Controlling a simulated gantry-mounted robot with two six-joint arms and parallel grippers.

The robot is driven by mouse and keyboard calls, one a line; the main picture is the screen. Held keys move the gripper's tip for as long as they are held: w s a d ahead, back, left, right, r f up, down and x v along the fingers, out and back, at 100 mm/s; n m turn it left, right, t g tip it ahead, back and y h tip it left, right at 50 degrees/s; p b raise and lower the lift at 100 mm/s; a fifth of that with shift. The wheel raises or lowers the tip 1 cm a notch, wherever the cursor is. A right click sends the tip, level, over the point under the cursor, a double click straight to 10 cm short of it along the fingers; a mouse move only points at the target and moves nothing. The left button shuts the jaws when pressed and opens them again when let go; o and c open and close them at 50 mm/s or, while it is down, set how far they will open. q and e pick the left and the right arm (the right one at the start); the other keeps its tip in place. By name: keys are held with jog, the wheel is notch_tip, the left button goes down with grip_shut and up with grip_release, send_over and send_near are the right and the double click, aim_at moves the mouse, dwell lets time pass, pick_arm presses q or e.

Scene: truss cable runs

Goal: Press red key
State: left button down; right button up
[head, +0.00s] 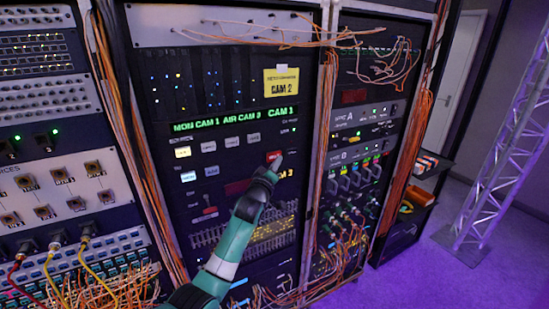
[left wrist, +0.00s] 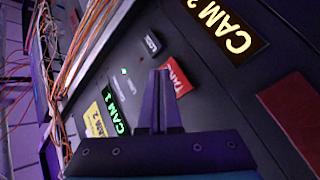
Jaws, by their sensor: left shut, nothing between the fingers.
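The red key (head: 273,156) is a small lit red block with white lettering on the dark middle rack panel. It also shows in the left wrist view (left wrist: 178,78), partly hidden behind my fingers. My left gripper (head: 277,162) is shut and empty, its tips right beside the key's lower right edge in the head view. In the left wrist view the closed fingers (left wrist: 161,88) overlap the key's left side. I cannot tell whether they touch it. My right gripper is in neither view.
Several white and blue keys (head: 208,146) sit left of the red key. Above are a green lit display (head: 215,120) and a yellow CAM 2 note (head: 281,82). Orange cable bundles (head: 322,110) run down both sides of this rack. Patch cables crowd the lower racks.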

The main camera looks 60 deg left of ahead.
pick_arm(q)
jog(key=shift+d, duration=0.1)
jog(key=d, duration=0.4)
jog(key=shift+d, duration=0.4)
jog(key=shift+w, duration=0.1)
dwell(0.7)
